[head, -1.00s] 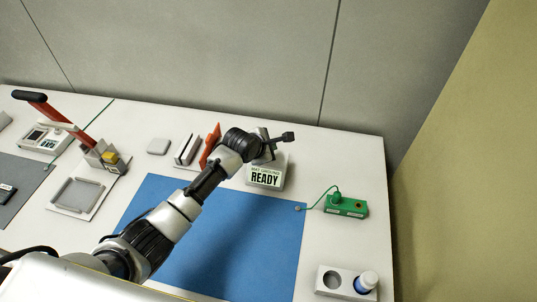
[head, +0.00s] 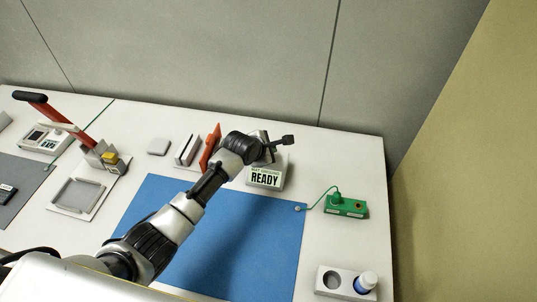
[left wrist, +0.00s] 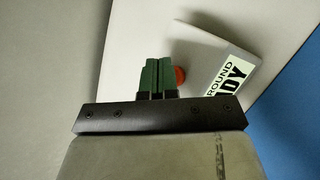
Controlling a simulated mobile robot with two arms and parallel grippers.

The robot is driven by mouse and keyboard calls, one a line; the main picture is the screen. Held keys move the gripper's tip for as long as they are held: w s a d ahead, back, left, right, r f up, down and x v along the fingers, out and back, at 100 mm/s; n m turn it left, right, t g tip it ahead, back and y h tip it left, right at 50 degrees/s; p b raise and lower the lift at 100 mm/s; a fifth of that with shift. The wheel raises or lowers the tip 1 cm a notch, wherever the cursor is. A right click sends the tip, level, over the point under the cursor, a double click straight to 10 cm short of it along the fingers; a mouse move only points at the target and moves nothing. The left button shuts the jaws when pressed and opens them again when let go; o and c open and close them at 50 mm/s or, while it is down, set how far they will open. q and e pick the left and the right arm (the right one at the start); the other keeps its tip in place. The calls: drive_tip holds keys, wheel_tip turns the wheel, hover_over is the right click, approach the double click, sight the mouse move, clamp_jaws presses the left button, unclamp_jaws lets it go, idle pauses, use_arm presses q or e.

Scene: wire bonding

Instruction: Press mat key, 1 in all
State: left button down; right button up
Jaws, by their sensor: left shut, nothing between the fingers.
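The mat ground box (head: 265,178) stands behind the blue mat, and its front label ends in READY. In the left wrist view its pale top and label (left wrist: 230,82) show at the right. A round red key (left wrist: 180,75) on the box shows just right of my left gripper's green fingers (left wrist: 157,63), partly hidden behind them. The fingers are shut and empty, and I cannot tell whether they touch the key. In the head view my left gripper (head: 268,150) is over the back of the box and hides the key. My right gripper is not in view.
The blue mat (head: 230,240) lies under my left arm. A green cord joins it to a green block (head: 346,207). A bottle (head: 365,282) stands in a white holder at front right. A red-handled press (head: 85,140) and a white tray (head: 75,195) are at left.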

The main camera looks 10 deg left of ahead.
use_arm(q)
drive_tip(key=shift+f, duration=0.55)
idle(0.9)
drive_tip(key=shift+r, duration=0.1)
drive_tip(key=shift+r+p, duration=0.85)
drive_tip(key=shift+p, duration=0.25)
wheel_tip(320, 180, up, 5)
drive_tip(key=p, duration=0.5)
drive_tip(key=shift+r+p, duration=0.1)
drive_tip(key=shift+p, duration=0.3)
